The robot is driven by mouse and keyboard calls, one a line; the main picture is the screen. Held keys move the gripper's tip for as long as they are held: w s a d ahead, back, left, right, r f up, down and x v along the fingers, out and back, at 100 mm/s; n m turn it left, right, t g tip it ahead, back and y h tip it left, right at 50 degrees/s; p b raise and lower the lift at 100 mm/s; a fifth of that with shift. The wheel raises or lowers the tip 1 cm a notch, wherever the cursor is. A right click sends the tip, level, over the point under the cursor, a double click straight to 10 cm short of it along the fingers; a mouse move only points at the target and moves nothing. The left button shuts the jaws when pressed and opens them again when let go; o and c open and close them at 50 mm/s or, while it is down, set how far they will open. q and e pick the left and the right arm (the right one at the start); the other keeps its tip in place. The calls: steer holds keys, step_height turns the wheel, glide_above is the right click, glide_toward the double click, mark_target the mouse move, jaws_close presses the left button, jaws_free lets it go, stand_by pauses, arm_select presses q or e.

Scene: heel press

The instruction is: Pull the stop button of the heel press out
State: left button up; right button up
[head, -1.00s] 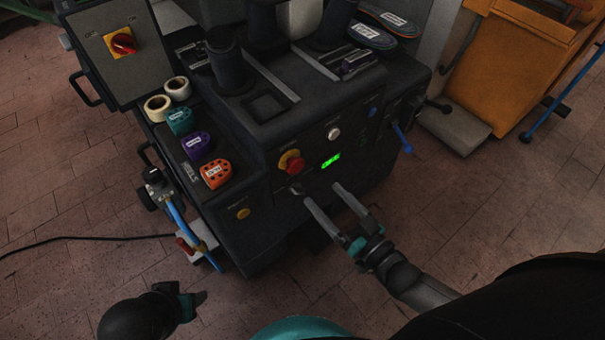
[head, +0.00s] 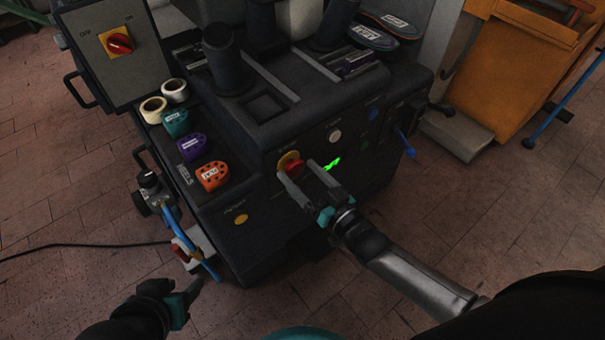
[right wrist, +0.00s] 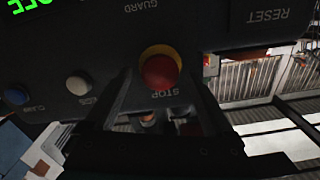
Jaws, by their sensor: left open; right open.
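The heel press (head: 262,150) is a dark machine with a sloped front panel. Its stop button, a red knob (head: 295,168) on a yellow base, is on the panel's left part. In the right wrist view the red button (right wrist: 160,72) stands just beyond my gripper, above the word STOP. My right gripper (head: 298,172) is open, with one finger on either side of the button in the head view; I cannot tell whether the fingers touch it. My left gripper (head: 190,296) is open and empty, low over the floor at the lower left.
A green display (head: 332,163), a white button (head: 334,136) and a blue button (head: 373,114) sit right of the stop button. A yellow button (head: 241,219) is lower left. Coloured heel pieces (head: 213,175) lie on the left shelf. A red rotary switch (head: 119,43) is on the upper-left box.

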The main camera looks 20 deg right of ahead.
steer(key=shift+c, duration=0.2)
jaws_close()
stand_by(0.5)
